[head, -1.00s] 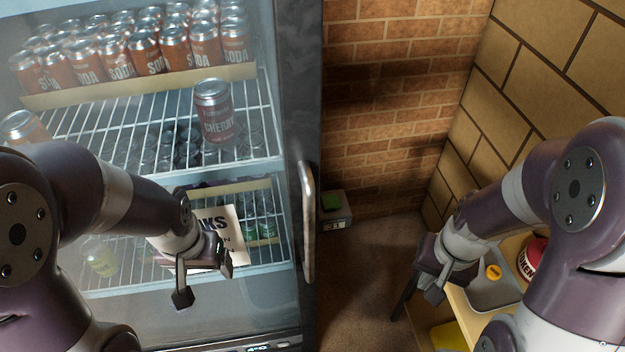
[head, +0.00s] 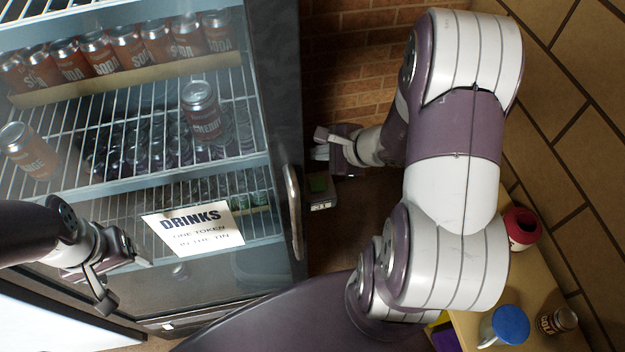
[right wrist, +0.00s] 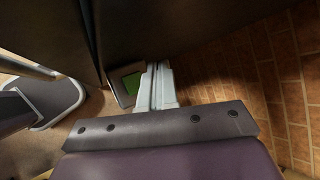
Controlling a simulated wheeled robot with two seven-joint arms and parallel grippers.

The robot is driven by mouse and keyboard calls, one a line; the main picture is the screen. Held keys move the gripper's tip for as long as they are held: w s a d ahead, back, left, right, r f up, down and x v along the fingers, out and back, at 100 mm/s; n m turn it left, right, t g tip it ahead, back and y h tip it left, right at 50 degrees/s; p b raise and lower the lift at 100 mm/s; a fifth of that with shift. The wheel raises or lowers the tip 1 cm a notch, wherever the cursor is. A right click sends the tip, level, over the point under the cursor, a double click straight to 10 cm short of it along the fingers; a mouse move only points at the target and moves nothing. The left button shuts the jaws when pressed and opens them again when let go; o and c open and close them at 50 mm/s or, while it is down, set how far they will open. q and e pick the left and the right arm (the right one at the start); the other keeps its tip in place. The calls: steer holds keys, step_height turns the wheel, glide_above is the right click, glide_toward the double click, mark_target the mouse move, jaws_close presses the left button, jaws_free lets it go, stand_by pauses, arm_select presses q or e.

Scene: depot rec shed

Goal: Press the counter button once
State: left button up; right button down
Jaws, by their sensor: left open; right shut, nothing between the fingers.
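The counter is a small grey box (head: 322,205) with a green button (head: 318,184) on top, beside the fridge near the brick wall. My right gripper (head: 320,143) is shut and empty. In the head view it appears just above and beyond the button, with a visible gap in the picture. The right wrist view shows the closed fingers (right wrist: 155,85) just right of the green button (right wrist: 131,83); I cannot tell the height between them. The counter's digits are not legible now. My left gripper (head: 122,281) is open and empty in front of the fridge's glass.
The drinks fridge (head: 285,90) fills the left, its door handle (head: 293,210) close to the counter. A "DRINKS" sign (head: 195,230) is on its glass. At the right, a narrow shelf holds a red pot (head: 521,229), a blue-topped mug (head: 509,325) and a soda can (head: 556,321).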

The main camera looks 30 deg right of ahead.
steer(key=b, duration=0.6)
glide_above(320, 186)
step_height(320, 186, down, 8)
steer(key=shift+f+b, duration=0.45)
steer(key=shift+b, duration=0.1)
stand_by(1.4)
steer(key=shift+f+b, duration=0.4)
steer(key=shift+b, duration=0.25)
steer(key=shift+f+b, duration=0.4)
steer(key=shift+b, duration=0.1)
stand_by(0.5)
steer(key=shift+r+p, duration=0.5)
steer(key=shift+r, duration=0.35)
